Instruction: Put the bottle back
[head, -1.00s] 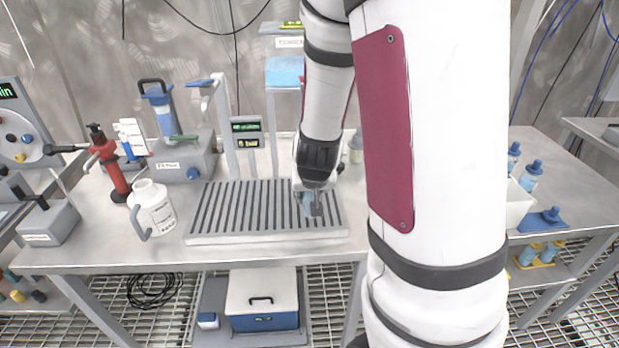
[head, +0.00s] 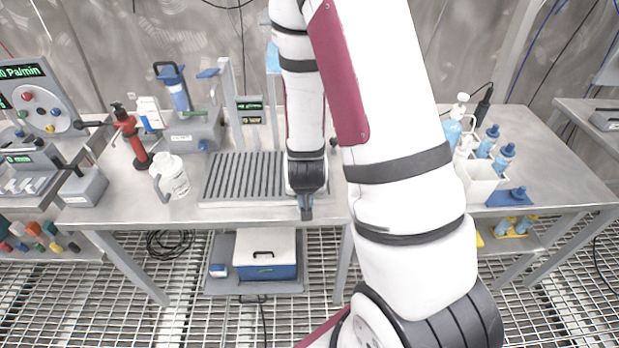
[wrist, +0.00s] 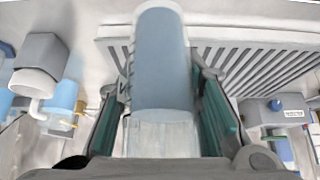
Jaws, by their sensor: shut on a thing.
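My gripper (wrist: 160,115) is shut on a bottle (wrist: 160,60). In the wrist view the bottle is a smooth blue-grey cylinder with a paler, clear-looking part between the green-padded fingers. In the head view my gripper (head: 306,208) points down by the front right of the slatted drip tray (head: 240,202), near the bench's front edge. The bottle cannot be made out there. To the right, blue-capped bottles (head: 503,158) stand by a white caddy (head: 482,188) and a blue rack (head: 510,198). My arm hides part of the bench.
A white jug (head: 172,180), a red-bodied tool (head: 133,138) and a grey device with a blue cylinder (head: 188,130) stand left of the tray. White pump bottles (head: 459,108) stand at the caddy. A lidded box (head: 266,262) sits on the shelf below.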

